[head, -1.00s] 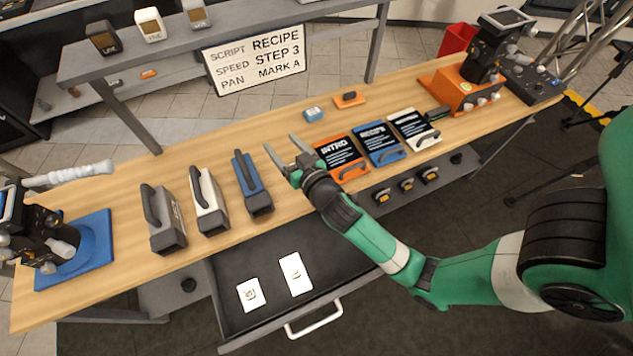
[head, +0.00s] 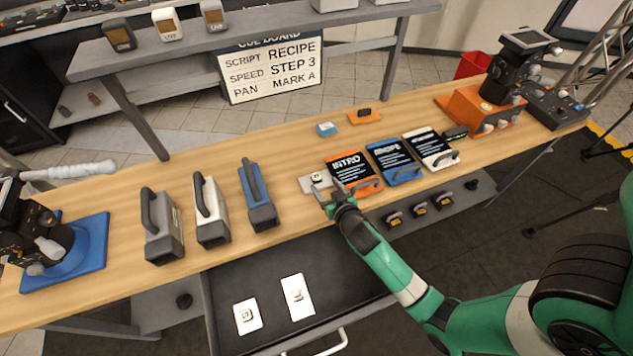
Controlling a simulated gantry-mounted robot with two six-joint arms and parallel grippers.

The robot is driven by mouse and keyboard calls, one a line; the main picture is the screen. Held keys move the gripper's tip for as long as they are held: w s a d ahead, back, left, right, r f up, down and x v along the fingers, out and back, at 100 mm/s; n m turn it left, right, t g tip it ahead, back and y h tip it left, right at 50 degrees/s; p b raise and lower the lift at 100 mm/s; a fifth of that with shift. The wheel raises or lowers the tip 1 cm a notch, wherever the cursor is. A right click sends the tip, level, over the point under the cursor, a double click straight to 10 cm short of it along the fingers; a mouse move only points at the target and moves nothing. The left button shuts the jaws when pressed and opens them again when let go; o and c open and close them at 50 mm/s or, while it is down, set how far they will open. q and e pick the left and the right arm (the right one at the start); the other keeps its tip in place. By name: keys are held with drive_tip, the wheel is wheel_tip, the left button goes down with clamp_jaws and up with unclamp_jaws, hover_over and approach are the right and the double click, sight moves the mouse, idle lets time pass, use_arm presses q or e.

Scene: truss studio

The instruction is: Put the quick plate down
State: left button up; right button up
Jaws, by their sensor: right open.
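A small white plate (head: 307,186) with a dark-edged raised knob lies on the wooden table, just left of the INTRO card. Its marking is too small to read, so I cannot tell whether it is the quick plate. My right gripper (head: 328,189) is open at the plate's near right side, and its fingers hide part of it. I cannot tell whether they touch it. Two similar white plates, one on the left (head: 247,325) and one on the right (head: 298,308), lie in the open dark drawer (head: 345,270). My left gripper is not in view.
Cards marked INTRO (head: 347,165) and others stand close right of the gripper. Three handled blocks, grey, white and blue (head: 259,190), stand to the left. A cue board (head: 275,75) reads RECIPE, STEP 3, MARK A. The tabletop behind the blocks is clear.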

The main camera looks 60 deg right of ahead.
sight(318, 178)
drive_tip(key=b+x, duration=0.1)
drive_tip(key=x, duration=0.3)
drive_tip(key=shift+w+a+b, duration=0.1)
drive_tip(key=shift+w+b, duration=0.25)
drive_tip(key=shift+w, duration=0.05)
drive_tip(key=shift+w+d+f, duration=0.15)
drive_tip(key=shift+w+d, duration=0.1)
clamp_jaws()
